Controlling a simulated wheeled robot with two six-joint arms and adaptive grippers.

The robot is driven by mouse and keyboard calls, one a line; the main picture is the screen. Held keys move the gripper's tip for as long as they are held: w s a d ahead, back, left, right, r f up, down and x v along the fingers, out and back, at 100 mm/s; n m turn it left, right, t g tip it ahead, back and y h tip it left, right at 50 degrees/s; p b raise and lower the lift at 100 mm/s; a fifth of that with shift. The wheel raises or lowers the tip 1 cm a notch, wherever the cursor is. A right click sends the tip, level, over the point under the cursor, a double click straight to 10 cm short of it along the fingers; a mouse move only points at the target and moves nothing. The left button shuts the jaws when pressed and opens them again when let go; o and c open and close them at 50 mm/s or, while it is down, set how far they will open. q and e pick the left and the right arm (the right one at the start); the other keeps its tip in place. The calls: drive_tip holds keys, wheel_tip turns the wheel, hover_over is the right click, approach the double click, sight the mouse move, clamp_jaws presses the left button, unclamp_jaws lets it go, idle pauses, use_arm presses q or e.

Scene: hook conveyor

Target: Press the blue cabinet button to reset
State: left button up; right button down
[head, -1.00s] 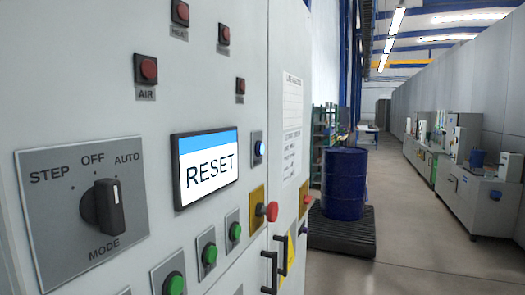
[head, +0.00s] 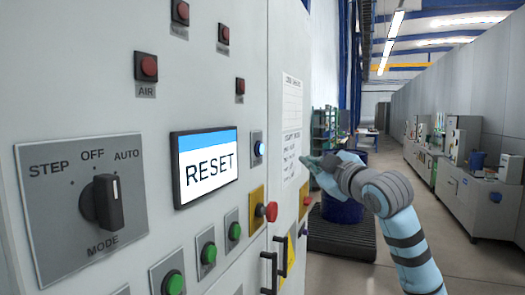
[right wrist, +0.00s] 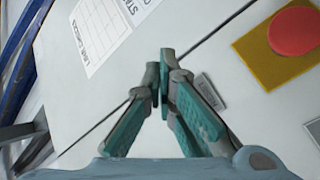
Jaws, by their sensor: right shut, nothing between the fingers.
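The blue button (head: 260,149) glows on a small grey plate on the cabinet (head: 225,90), just right of the screen reading RESET (head: 206,165). My right gripper (head: 303,160) is in the head view, right of the blue button and in front of the cabinet's far door. It is shut and empty, with its fingertips pointing left towards the cabinet. In the right wrist view the closed fingertips (right wrist: 166,55) show against the pale cabinet face near a door seam. The blue button is not seen in that view. My left gripper is not in view.
A red button on a yellow plate (head: 267,211) sits below the blue button, and also shows in the right wrist view (right wrist: 296,32). Green buttons (head: 208,253), a mode knob (head: 102,203) and black handles (head: 275,265) are nearby. A blue drum (head: 342,211) stands behind my right arm.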

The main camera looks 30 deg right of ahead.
sight(261, 149)
drive_tip(key=shift+s+a+r, duration=0.2)
drive_tip(key=shift+s+r, duration=0.6)
drive_tip(key=shift+r, duration=0.25)
drive_tip(key=shift+w, duration=0.15)
drive_tip(key=w+a+p, duration=0.5)
drive_tip(key=w+p, duration=0.1)
drive_tip(key=w, duration=0.1)
idle(0.8)
